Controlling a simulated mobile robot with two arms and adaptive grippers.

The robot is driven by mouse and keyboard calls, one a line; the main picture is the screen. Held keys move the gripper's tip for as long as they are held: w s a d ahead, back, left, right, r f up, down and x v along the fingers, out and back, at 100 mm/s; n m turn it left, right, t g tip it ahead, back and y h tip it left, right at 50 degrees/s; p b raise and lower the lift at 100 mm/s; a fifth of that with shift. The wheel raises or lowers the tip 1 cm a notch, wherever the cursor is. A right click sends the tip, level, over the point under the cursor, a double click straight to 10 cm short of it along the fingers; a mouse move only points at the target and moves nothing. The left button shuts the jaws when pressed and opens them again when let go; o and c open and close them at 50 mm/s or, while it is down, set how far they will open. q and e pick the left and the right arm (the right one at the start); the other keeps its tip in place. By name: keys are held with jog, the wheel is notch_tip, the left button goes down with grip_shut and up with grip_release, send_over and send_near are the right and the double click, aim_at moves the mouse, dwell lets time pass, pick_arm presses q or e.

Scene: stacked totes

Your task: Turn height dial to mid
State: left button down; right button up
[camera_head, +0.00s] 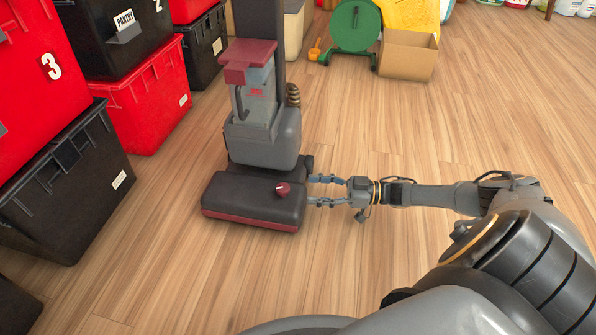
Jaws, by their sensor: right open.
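The height dial is a small dark red knob (283,188) with a light mark, on top of the dark base of an upright vacuum cleaner (253,203). The vacuum stands upright on the wood floor, with a grey body and dark red parts. My right gripper (312,190) comes in from the right, open, its two fingers pointing left at the right side of the base. The fingertips are close to the base's right edge, to the right of the knob. I cannot tell whether they touch the base. My left gripper is not in view.
Stacked black and red totes (146,96) stand along the left. A green reel (354,27) and an open cardboard box (406,55) stand at the back. The floor (480,110) at the right and behind my right arm is clear.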

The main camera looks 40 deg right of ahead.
jog(key=v, duration=0.4)
jog(key=shift+s+d, duration=0.1)
jog(key=shift+d, duration=0.05)
dwell(0.4)
